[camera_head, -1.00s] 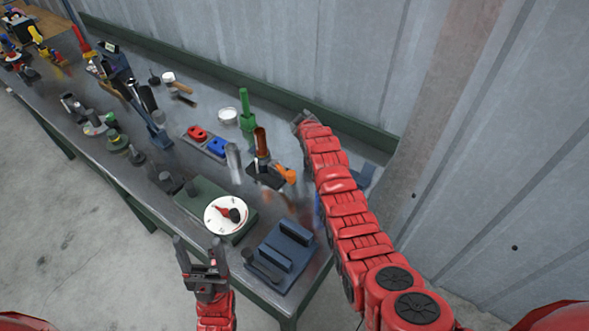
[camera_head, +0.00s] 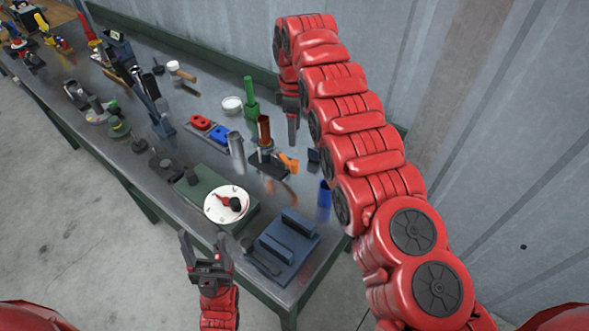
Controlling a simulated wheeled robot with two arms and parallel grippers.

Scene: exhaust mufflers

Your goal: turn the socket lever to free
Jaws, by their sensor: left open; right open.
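An orange lever (camera_head: 289,162) sticks out from the right side of a small dark socket base (camera_head: 267,166) on the bench. A copper-brown tube (camera_head: 264,131) stands upright at that base. My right gripper (camera_head: 291,130) is open and points down, behind and to the right of the tube in the picture. It looks empty and apart from the lever, and its fingers overlap in this view. My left gripper (camera_head: 203,240) is open and empty at the bench's front edge, well away from the lever.
Close around the socket are a green upright part (camera_head: 251,103), a grey cylinder (camera_head: 235,144) and a blue cylinder (camera_head: 324,195). A white dial on a green block (camera_head: 218,228) and a dark blue-grey block (camera_head: 286,243) lie nearer the front. A wall runs behind the bench.

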